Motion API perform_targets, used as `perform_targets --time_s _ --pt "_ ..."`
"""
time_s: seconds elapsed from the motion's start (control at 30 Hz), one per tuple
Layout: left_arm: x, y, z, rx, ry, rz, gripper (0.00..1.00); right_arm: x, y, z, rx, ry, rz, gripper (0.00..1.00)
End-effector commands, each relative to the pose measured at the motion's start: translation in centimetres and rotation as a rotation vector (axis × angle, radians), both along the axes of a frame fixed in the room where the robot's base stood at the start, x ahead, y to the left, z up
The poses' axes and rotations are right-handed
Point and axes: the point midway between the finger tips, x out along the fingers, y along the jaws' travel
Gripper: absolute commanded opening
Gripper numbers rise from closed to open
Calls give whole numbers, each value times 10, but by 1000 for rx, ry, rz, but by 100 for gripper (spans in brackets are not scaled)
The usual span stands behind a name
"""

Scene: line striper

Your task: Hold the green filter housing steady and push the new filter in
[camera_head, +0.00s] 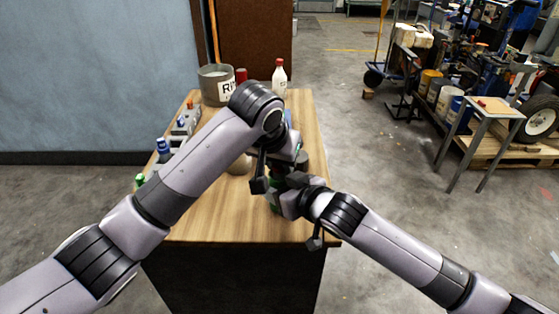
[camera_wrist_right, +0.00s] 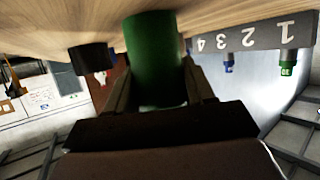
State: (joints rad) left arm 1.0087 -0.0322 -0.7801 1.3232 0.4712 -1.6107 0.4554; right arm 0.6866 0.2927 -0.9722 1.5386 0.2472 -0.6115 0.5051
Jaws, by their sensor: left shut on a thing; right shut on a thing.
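The green filter housing (camera_wrist_right: 153,58) is a green cylinder between the fingers of my right gripper (camera_wrist_right: 158,92) in the right wrist view. That gripper is shut on it. In the head view only a small green patch of the housing (camera_head: 274,204) shows, beside my right gripper (camera_head: 287,196). My left gripper (camera_head: 266,172) is just above, very close to the right one, over the table. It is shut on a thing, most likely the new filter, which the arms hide. I cannot see how the filter sits relative to the housing.
The wooden table (camera_head: 250,222) carries a grey bin (camera_head: 214,86) and a white bottle (camera_head: 279,77) at the back. A grey numbered rack (camera_wrist_right: 250,36) with blue and green-capped pieces runs along its left side. A dark cylinder (camera_wrist_right: 92,57) stands near the housing.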

Motion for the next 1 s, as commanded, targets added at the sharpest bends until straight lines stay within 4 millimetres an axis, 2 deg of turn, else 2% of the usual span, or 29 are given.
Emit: perform_targets --time_s 0.03,0.17,1.0 --pt "-2 2 -9 10 18 3 0 -1 2 1 2 -3 4 8" --pt "-2 2 -9 12 18 4 0 -1 2 1 2 -3 4 8" --pt "-2 1 0 2 2 0 0 0 1 2 4 -4 2 8"
